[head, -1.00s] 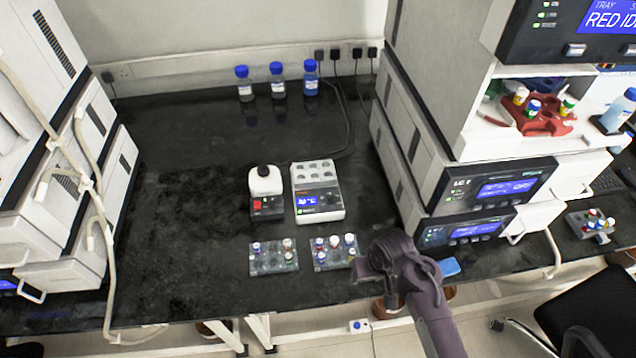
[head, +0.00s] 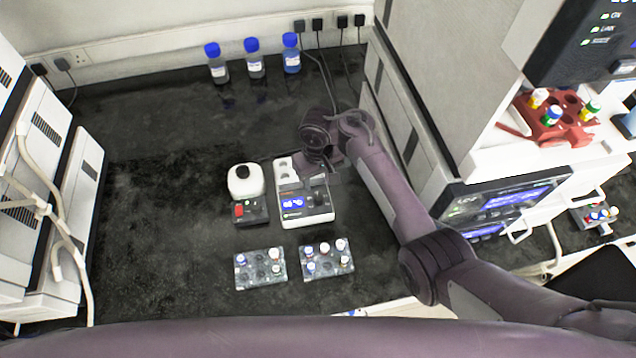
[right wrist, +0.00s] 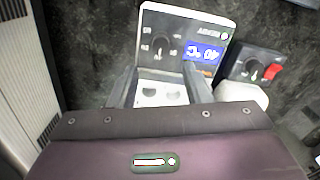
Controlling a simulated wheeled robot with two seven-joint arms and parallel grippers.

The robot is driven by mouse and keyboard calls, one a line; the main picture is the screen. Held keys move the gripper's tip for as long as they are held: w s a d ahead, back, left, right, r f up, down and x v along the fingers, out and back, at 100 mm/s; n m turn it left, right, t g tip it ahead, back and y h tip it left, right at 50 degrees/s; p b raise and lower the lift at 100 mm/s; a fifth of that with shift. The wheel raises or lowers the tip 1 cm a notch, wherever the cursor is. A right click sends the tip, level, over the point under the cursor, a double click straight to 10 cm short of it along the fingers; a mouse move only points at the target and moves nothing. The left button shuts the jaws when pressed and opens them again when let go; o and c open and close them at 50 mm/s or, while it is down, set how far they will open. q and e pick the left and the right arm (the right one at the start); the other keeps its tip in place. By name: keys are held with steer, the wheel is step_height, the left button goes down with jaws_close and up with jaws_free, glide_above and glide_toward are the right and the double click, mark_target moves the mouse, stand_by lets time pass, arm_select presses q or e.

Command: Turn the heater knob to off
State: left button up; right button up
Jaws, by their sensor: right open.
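The heater (head: 291,215) is a white block unit with a blue lit display (head: 293,203) and a dark round knob (head: 318,200) on its front panel. In the right wrist view the panel (right wrist: 215,22) appears upside down, with the knob (right wrist: 162,48) beside the display (right wrist: 203,52). The knob's pointer setting is too small to read. My right gripper (right wrist: 160,88) is open and empty above the heater's block, its fingers pointing toward the panel, apart from the knob. In the head view my right wrist hides part of the heater block. My left gripper is not in view.
Vial racks (head: 261,269) (head: 326,260) lie in front. Blue-capped bottles (head: 254,58) stand at the back. White instruments (head: 465,110) rise at the right.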

mark_target(319, 196)
steer(key=f, duration=0.2)
steer(key=s+f+b, duration=0.1)
steer(key=f, duration=0.2)
steer(key=shift+d+f, duration=0.1)
steer(key=shift+w+f, duration=0.25)
steer(key=shift+f, duration=0.45)
steer(key=shift+s, duration=0.15)
jaws_close()
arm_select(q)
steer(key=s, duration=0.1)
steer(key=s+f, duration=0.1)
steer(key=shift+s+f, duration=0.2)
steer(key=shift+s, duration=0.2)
